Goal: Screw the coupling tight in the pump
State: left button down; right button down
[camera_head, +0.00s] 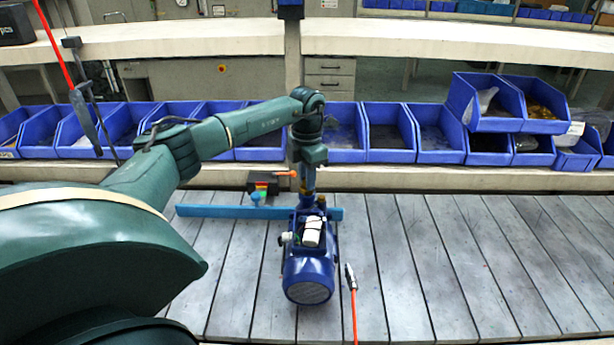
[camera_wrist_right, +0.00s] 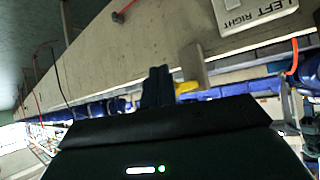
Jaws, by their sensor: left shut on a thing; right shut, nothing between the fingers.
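The blue pump (camera_head: 309,272) stands on the slatted conveyor, with its round end facing me and a white box on its top. My left gripper (camera_head: 307,197) points straight down at the far end of the pump. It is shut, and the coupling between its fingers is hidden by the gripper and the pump. I cannot tell how deep the coupling sits. My right gripper (camera_wrist_right: 157,86) shows in the right wrist view with its dark fingers together and empty, away from the pump.
A blue bar (camera_head: 230,212) lies across the conveyor behind the pump. A small dark holder (camera_head: 262,186) with coloured parts stands behind it. A red-cabled tool (camera_head: 351,278) hangs right of the pump. Blue bins (camera_head: 390,132) line the back. The conveyor's right side is clear.

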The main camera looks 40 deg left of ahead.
pick_arm(q)
jog(key=m, duration=0.3)
jog(key=shift+m, duration=0.3)
jog(key=shift+m, duration=1.7)
jog(key=m, duration=0.3)
jog(key=shift+b, duration=0.35)
jog(key=c, duration=1.4)
grip_release()
jog(key=shift+o, duration=0.2)
